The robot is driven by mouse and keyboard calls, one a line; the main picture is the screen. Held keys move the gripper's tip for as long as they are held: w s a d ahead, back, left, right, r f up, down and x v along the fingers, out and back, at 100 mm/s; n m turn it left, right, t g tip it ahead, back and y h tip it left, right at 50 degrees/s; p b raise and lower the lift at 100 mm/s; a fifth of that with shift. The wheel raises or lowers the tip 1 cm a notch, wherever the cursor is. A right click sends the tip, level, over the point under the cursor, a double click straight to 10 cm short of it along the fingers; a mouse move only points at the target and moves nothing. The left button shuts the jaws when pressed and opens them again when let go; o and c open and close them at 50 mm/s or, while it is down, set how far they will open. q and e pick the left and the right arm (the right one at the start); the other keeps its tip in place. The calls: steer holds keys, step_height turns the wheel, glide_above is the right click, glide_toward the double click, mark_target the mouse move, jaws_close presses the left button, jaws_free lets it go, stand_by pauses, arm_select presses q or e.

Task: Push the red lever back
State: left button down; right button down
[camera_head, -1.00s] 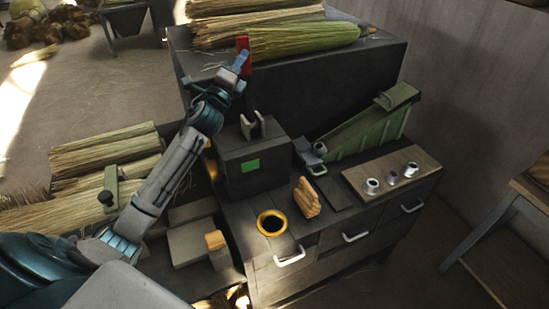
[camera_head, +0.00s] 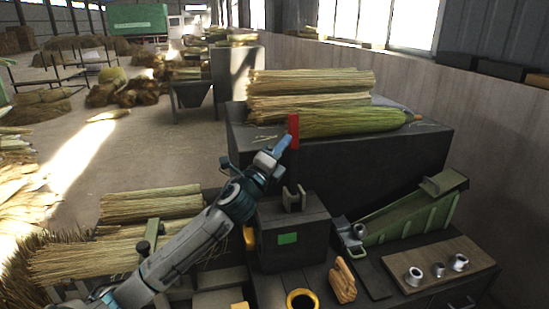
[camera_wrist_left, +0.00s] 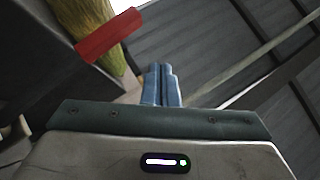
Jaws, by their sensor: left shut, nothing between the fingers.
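The red lever (camera_head: 293,130) stands up above a dark metal box (camera_head: 290,240), with a metal bracket (camera_head: 294,199) on the box's top. In the left wrist view the lever's red end (camera_wrist_left: 110,36) is ahead and to the left of my fingers. My left gripper (camera_head: 284,144) is shut and empty, its blue fingertips close beside the lever in the head view. I cannot tell whether they touch it there; in the left wrist view a gap shows between the fingers (camera_wrist_left: 162,84) and the red end. The lever's lower shaft is hard to make out. My right gripper is not in view.
A dark block (camera_head: 350,160) carrying straw bundles (camera_head: 310,92) stands behind the lever. A green chute (camera_head: 408,217), a board with metal cups (camera_head: 440,268) and a yellow-rimmed hole (camera_head: 301,300) lie to the right and front. More straw (camera_head: 150,207) lies left.

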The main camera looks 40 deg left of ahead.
arm_select(q)
steer(key=s, duration=0.1)
steer(key=s+b, duration=0.1)
steer(key=s, duration=0.1)
steer(key=s+d+b, duration=0.1)
steer(key=shift+s+r, duration=0.35)
steer(key=shift+r, duration=0.05)
steer(key=shift+d+r, duration=0.1)
